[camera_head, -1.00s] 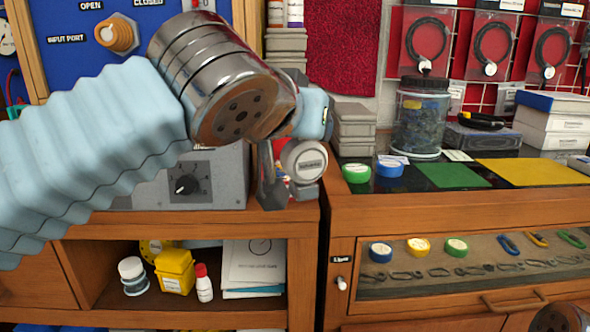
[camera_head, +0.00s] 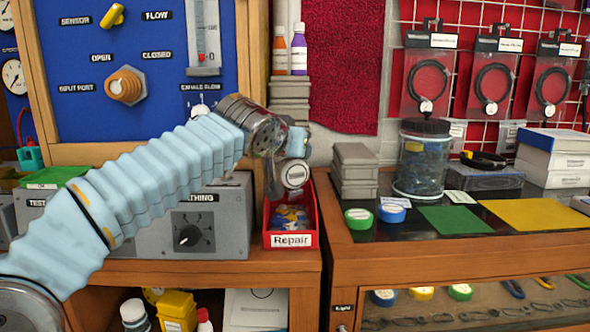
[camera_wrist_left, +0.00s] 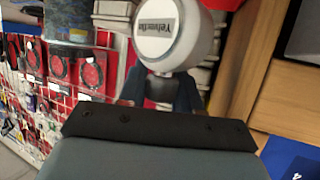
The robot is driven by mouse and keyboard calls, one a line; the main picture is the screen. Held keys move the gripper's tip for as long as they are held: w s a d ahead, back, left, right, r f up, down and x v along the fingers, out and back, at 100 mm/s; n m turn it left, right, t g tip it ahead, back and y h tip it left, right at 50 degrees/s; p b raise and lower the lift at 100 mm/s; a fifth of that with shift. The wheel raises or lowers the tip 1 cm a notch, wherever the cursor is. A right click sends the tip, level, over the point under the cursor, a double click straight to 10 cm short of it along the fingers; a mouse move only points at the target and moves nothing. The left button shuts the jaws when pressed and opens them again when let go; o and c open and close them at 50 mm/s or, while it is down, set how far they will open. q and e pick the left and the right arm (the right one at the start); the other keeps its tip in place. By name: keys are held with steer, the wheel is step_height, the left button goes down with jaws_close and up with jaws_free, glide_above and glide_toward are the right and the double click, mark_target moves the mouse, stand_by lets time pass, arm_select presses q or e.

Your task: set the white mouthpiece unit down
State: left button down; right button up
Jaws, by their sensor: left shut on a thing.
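The white mouthpiece unit (camera_head: 295,174) is held by my left gripper (camera_head: 285,177), in front of the wall and above the red Repair bin (camera_head: 291,240). In the left wrist view the unit's round white face with dark lettering (camera_wrist_left: 167,38) shows between the fingers of the left gripper (camera_wrist_left: 160,90), which are shut on it. The unit appears raised clear of the bin's contents, but the exact gap is hard to judge. Part of the unit is hidden by the gripper. My right gripper is not in view.
A grey test box (camera_head: 185,240) stands left of the bin. Grey stacked trays (camera_head: 355,170) and a clear jar (camera_head: 423,160) stand to the right. Green and blue tape rolls (camera_head: 358,217) lie on the dark counter. The bin holds several blue and yellow pieces (camera_head: 290,217).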

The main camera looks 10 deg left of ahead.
mark_target(295, 175)
arm_select(q)
step_height(295, 175, down, 4)
steer(key=shift+f+b, duration=0.1)
steer(key=shift+b, duration=0.25)
steer(key=shift+w+a+f, duration=0.1)
steer(key=shift+w+f, duration=0.05)
steer(key=shift+f, duration=0.45)
steer(key=shift+f, duration=0.2)
steer(key=c, duration=0.8)
jaws_free()
